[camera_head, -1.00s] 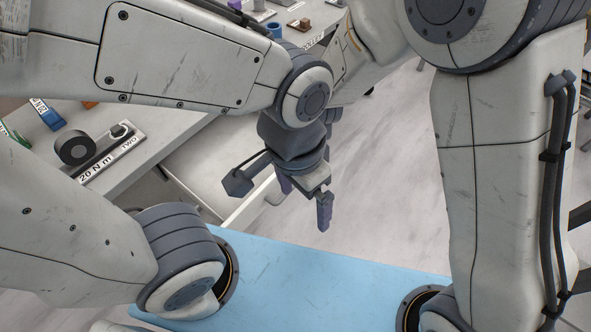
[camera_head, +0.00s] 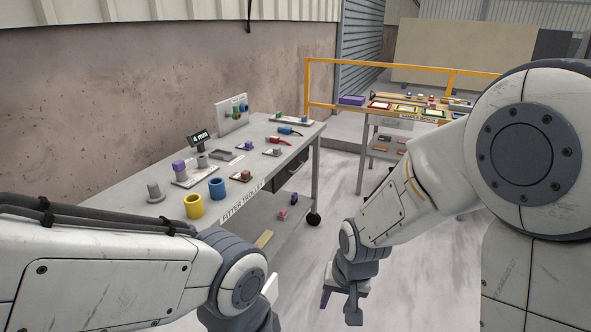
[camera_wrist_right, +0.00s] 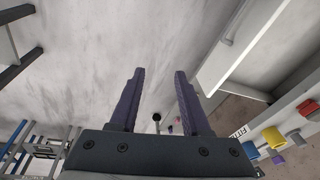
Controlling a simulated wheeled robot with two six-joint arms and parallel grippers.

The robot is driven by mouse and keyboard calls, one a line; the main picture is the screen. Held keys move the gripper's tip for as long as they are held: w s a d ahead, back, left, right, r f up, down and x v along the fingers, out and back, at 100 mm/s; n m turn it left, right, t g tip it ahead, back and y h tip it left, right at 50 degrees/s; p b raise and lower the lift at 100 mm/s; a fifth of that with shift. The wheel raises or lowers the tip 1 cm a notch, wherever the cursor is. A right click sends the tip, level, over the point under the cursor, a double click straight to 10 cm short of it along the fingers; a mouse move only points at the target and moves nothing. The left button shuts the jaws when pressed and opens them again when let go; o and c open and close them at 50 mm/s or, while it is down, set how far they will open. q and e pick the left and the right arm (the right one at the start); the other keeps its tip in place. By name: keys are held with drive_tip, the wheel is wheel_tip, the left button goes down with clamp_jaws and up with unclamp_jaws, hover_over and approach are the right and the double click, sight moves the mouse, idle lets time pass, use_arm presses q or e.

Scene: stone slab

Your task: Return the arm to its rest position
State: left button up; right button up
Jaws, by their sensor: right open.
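My right arm (camera_head: 405,195) comes in from the right in the head view and hangs down over the floor. My right gripper (camera_head: 340,303) is at its lower end, right of the workbench. In the right wrist view the same gripper (camera_wrist_right: 160,73) has its two purple fingers spread apart, with nothing between them. My left arm (camera_head: 110,270) crosses the lower left of the head view, in front of the bench. Its gripper is below the picture.
A fitter trolley (camera_head: 255,200) at the left bears a yellow ring (camera_head: 194,207), a blue cylinder (camera_head: 217,189) and several small parts. A second table (camera_head: 365,112) and an orange rail (camera_head: 306,90) stand behind. Bare floor (camera_head: 310,255) surrounds my right gripper.

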drive_tip(key=s+d+r+n+h, duration=0.15)
drive_tip(key=s+d, duration=0.25)
drive_tip(key=d, duration=0.6)
drive_tip(key=s+a+r+n+g, duration=0.1)
drive_tip(key=s+a+r+n, duration=0.2)
drive_tip(key=s+a, duration=0.3)
drive_tip(key=s+a+r+n+g+y, duration=0.1)
drive_tip(key=s+a+r+n, duration=0.2)
drive_tip(key=s+a+n, duration=0.2)
drive_tip(key=shift+s+a+r, duration=0.3)
drive_tip(key=shift+s+a, duration=0.95)
drive_tip(key=shift+y, duration=0.25)
